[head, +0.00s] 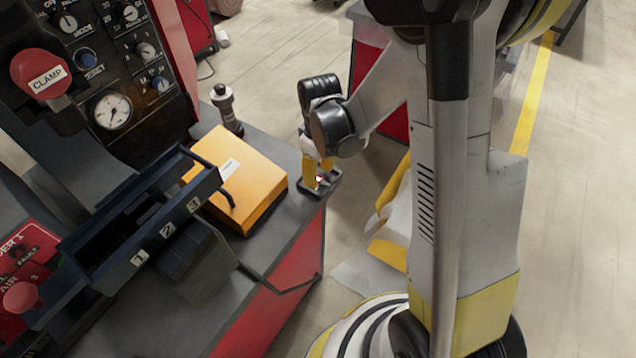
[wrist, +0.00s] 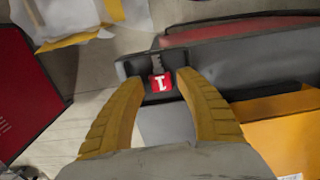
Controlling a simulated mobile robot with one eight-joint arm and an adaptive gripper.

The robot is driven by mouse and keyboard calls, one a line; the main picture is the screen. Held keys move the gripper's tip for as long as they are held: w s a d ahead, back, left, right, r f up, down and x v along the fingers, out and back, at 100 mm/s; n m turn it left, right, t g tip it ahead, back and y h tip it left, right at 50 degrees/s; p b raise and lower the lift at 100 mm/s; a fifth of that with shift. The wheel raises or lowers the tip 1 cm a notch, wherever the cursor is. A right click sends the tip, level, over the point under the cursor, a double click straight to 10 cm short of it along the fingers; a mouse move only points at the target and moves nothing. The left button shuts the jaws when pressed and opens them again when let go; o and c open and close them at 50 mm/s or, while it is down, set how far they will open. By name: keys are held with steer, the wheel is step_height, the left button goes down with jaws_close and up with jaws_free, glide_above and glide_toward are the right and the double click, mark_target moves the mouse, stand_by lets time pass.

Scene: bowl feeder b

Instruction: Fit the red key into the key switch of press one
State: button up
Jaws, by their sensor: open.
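The red key (wrist: 159,82) has a white mark on its head and a grey shaft. It is in a small black tray (head: 333,181) at the corner of the grey bench top; the tray also shows in the wrist view (wrist: 122,69). In the head view only a bit of the key's red shows between the fingers. My gripper (head: 319,172) points down at the tray. Its yellow fingers (wrist: 160,77) are open, one on each side of the key's head. I cannot tell whether either touches it. I cannot make out a key switch on the control panel (head: 113,65).
An orange box (head: 240,165) lies beside the tray. A dark rack numbered 1 to 3 (head: 120,245) stands left of it. A black-capped post (head: 226,105) stands behind the box. A red CLAMP button (head: 40,72) juts from the panel. Floor right of the bench is partly clear.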

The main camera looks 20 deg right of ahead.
steer(key=shift+f, duration=0.75)
steer(key=shift+f, duration=0.1)
steer(key=c, duration=0.7)
